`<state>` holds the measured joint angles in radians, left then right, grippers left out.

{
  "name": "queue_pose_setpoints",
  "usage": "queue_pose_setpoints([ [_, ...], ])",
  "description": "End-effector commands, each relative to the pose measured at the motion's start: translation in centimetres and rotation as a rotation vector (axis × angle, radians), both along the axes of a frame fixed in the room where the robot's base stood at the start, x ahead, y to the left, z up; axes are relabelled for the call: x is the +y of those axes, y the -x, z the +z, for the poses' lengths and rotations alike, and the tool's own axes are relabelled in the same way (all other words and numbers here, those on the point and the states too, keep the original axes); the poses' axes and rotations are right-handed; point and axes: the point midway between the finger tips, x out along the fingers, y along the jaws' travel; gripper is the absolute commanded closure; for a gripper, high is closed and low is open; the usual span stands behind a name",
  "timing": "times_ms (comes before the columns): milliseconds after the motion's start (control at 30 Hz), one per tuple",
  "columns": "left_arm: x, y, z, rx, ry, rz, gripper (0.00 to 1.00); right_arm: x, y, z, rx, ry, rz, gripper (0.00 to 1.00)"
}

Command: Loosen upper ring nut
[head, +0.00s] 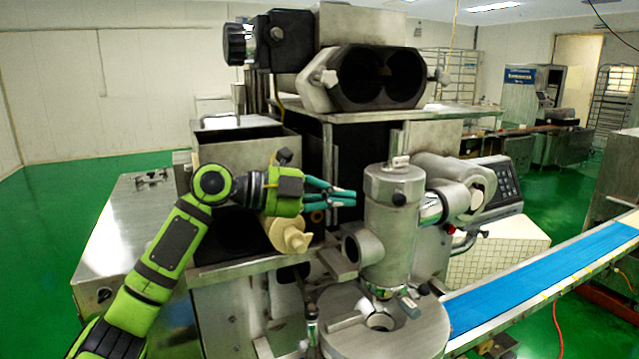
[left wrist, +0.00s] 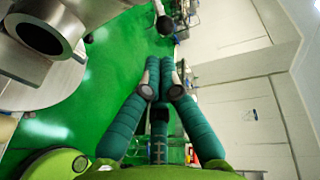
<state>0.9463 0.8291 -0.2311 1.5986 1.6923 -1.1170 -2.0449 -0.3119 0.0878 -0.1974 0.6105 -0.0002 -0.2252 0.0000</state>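A grey metal upright cylinder (head: 391,215) stands at the front of the encrusting machine. A round side port with a thick rim (head: 357,246) is on its lower left, and a shiny ring-like collar (head: 432,208) is at its right side joint. I cannot tell which ring is the upper ring nut. My left gripper (head: 353,197) points right, its teal fingertips close to the cylinder's left side; contact is unclear. Its fingers look slightly apart, with nothing between them. In the left wrist view its fingers (left wrist: 160,66) converge over green floor. My right gripper is not in view.
A cream auger-like part (head: 289,236) sits below my left gripper. A double-bore housing (head: 378,78) is above. A round metal plate (head: 415,335) lies below the cylinder, and a blue conveyor belt (head: 545,285) runs right. Open green floor (head: 45,225) is at left.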

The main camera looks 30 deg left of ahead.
Motion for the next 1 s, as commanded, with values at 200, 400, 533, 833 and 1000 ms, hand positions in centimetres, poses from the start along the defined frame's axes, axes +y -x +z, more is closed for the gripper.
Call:
queue_pose_setpoints([
  [200, -3.4, -2.9, -0.3, 0.004, 0.002, -0.001, 1.0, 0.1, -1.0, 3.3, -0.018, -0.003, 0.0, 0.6],
  [400, -5.0, -4.3, -1.1, 0.004, 0.002, 0.0, 1.0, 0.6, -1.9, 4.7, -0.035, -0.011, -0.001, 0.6],
  [533, -5.4, -4.7, -1.3, 0.002, 0.002, 0.002, 1.0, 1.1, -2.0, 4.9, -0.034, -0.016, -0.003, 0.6],
  [833, -5.5, -4.8, -1.5, 0.002, 0.002, 0.002, 1.0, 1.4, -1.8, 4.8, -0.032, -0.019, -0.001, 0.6],
  [1000, -6.1, -4.9, -1.8, 0.0, 0.002, -0.002, 1.0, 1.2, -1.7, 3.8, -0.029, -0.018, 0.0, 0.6],
])
